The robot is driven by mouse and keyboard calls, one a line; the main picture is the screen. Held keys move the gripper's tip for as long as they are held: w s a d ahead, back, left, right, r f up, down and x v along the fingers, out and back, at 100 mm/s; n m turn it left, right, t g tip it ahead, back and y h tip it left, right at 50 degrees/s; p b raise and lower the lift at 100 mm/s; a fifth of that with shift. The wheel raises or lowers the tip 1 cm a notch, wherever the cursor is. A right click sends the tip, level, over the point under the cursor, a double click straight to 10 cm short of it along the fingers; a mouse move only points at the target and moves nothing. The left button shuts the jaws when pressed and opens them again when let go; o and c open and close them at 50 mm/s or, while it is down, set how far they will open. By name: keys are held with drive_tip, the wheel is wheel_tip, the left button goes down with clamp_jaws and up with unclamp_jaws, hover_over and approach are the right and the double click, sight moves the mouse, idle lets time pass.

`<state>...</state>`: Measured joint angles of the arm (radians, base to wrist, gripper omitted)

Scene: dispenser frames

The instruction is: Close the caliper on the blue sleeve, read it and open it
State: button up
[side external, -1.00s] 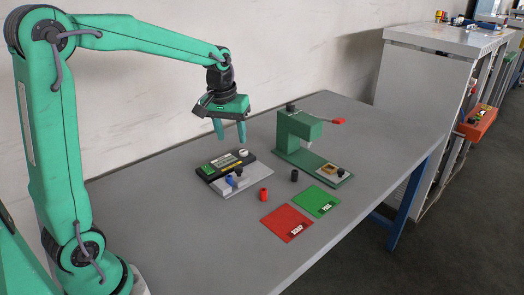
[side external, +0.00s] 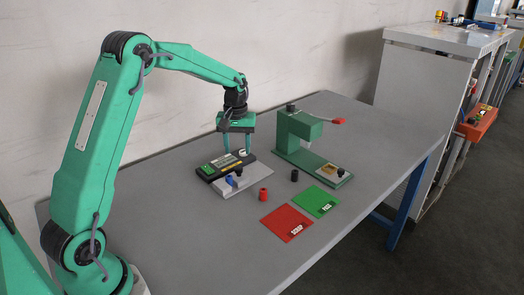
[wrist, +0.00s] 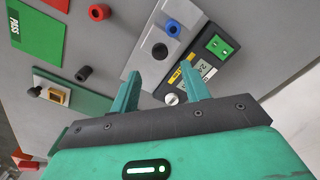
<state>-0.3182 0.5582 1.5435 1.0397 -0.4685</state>
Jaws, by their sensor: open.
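In the wrist view the green panel (wrist: 221,46) and white knob (wrist: 171,99) show too. The blue sleeve (side external: 230,181) is on the grey plate beside a black round piece (side external: 238,172); in the wrist view the blue sleeve (wrist: 173,28) lies beyond that piece (wrist: 159,49). My gripper (side external: 236,144) is open and empty, fingers down, above the knob end of the caliper. The display reading is too small to tell.
A green press (side external: 300,140) with a red lever stands to the right. A red sleeve (side external: 263,194) and a black sleeve (side external: 294,176) stand in front. A red SCRAP mat (side external: 285,221) and a green mat (side external: 318,200) lie at the front edge. The left table is clear.

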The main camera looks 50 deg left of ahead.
sight(239, 168)
drive_tip(key=shift+f, duration=3.85)
clamp_jaws()
